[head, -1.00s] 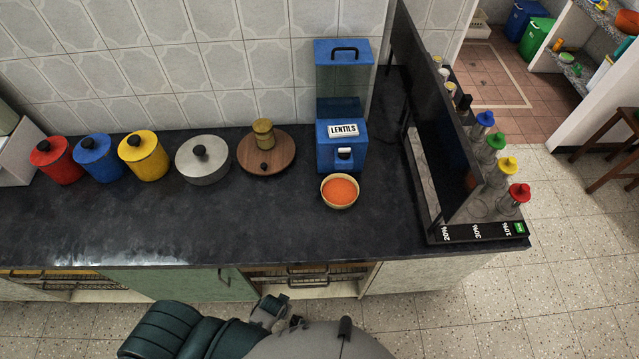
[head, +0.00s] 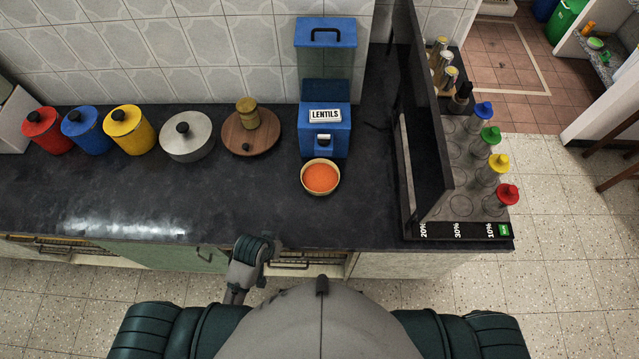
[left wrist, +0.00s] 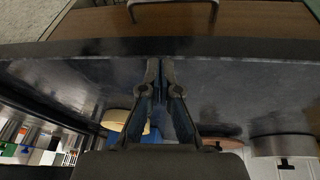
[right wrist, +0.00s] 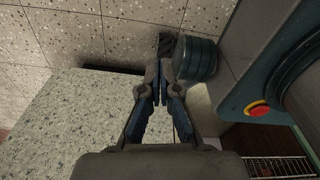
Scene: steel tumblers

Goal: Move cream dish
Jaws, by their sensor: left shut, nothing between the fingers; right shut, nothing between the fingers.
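The cream dish (head: 321,192) is a round bowl with an orange fill. It stands upright on the dark counter, in front of the blue lentils dispenser (head: 328,131). A cream round thing (left wrist: 114,121), probably the dish, shows partly behind my left gripper (left wrist: 160,66) in the left wrist view. That gripper is shut and empty, near the counter's front edge and apart from the dish. My right gripper (right wrist: 158,66) is shut and empty, with pale stone-like surface and speckled floor behind it. In the head view neither pair of fingertips shows clearly.
Red (head: 47,130), blue (head: 88,129) and yellow (head: 129,129) canisters, a grey lidded pot (head: 187,137) and a round wooden board (head: 251,135) line the back left. A dark rack (head: 458,231) with coloured-top dispensers stands at right. The counter in front of the dish is clear.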

